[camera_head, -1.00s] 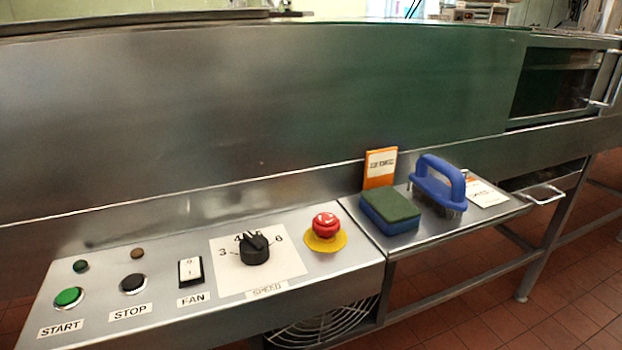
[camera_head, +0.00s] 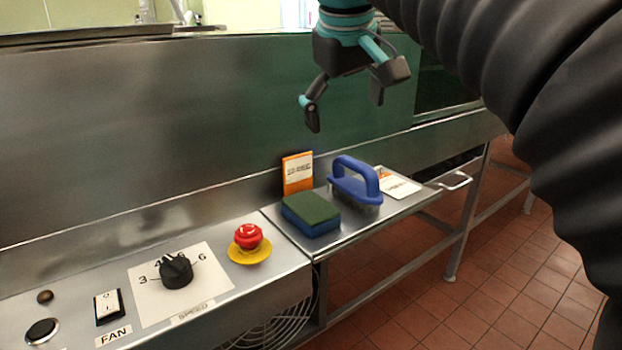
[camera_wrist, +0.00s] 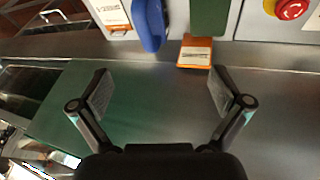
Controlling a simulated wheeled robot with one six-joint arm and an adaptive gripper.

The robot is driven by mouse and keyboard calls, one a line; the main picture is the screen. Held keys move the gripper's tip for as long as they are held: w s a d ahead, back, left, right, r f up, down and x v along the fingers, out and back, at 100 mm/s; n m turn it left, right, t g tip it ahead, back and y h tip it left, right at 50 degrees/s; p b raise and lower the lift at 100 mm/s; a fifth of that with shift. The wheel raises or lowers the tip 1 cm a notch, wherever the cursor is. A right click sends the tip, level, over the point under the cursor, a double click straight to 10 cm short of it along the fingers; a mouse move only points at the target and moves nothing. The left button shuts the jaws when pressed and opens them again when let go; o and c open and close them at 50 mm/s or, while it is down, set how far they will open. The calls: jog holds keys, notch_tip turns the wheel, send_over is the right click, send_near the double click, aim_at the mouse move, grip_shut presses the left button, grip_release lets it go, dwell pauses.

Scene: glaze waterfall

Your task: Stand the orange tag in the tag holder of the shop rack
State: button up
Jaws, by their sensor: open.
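An orange tag (camera_head: 298,187) with a white printed label stands upright at the back of the steel side shelf (camera_head: 345,232), behind a sponge. It also shows in the wrist view (camera_wrist: 194,60), at the top. A second card (camera_head: 398,184), white with an orange edge, lies flat at the shelf's right end; it is partly seen in the wrist view (camera_wrist: 108,14). My gripper (camera_head: 344,108) is open and empty, above and behind the shelf, apart from everything. Its spread fingers frame bare steel in the wrist view (camera_wrist: 160,92). I cannot make out a tag holder or a shop rack.
A green-and-blue sponge (camera_head: 311,213) sits in front of the tag. A blue-handled brush (camera_head: 356,182) stands to its right. Left are a red stop button (camera_head: 249,236) and a speed knob (camera_head: 176,270). A tall steel panel (camera_head: 180,130) rises behind.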

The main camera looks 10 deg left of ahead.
jog(key=n, duration=0.2)
send_near(296, 156)
jog(key=b+x, duration=0.6)
jog(key=x, duration=0.3)
jog(key=shift+d+f, duration=0.1)
jog(key=shift+f, duration=0.05)
jog(key=shift+c, duration=0.3)
